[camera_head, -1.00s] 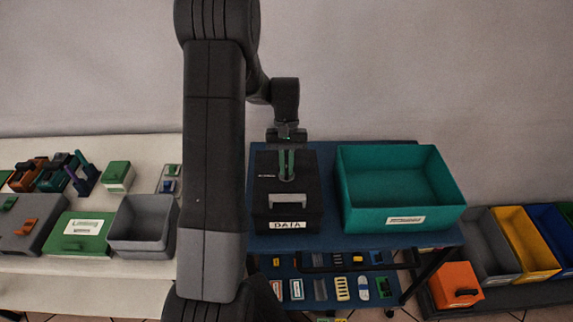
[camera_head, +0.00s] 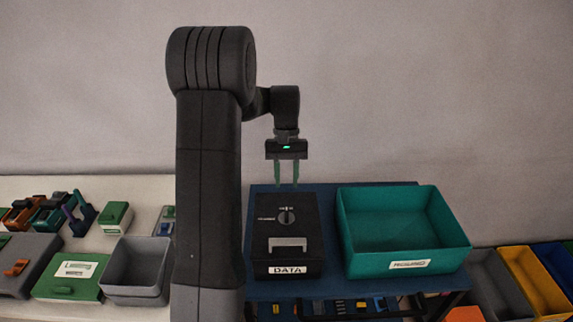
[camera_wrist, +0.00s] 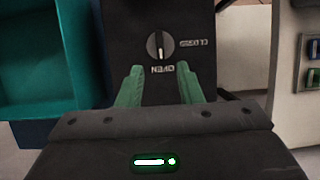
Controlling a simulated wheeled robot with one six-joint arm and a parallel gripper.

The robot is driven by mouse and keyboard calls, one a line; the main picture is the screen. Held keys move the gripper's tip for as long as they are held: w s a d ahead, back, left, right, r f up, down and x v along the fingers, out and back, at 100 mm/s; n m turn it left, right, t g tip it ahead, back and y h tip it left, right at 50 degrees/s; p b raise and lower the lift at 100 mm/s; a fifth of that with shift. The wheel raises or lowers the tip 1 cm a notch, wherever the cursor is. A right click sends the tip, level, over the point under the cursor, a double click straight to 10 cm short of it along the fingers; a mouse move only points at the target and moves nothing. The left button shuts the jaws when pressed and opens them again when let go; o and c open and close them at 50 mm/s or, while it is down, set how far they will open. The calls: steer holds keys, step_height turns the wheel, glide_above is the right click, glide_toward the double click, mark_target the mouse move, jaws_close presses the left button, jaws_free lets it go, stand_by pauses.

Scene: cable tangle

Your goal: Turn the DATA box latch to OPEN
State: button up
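The black DATA box (camera_head: 262,243) stands on the blue cart top, with a handle and a white DATA label (camera_head: 288,270) on its near side. Its round latch knob (camera_head: 287,217) is on top and also shows in the wrist view (camera_wrist: 160,46). The knob's white mark points at the word OPEN (camera_wrist: 161,68); the word CLOSED (camera_wrist: 190,42) is off to the side. My gripper (camera_head: 287,187) is above and behind the knob, clear of it. Its two green fingers are apart with nothing between them, as the wrist view also shows (camera_wrist: 161,72).
A teal bin (camera_head: 350,262) stands close to the right of the box on the blue cart top (camera_head: 330,287). A grey bin (camera_head: 138,291) and a green box (camera_head: 68,277) are on the pale table at left.

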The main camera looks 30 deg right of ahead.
mark_target(287, 212)
steer(key=v, duration=0.5)
steer(key=shift+f, duration=0.1)
stand_by(0.3)
steer(key=p+x, duration=0.1)
steer(key=x, duration=1.2)
steer(key=shift+s+a+f, duration=0.1)
steer(key=shift+s+f, duration=0.1)
steer(key=shift+f, duration=0.15)
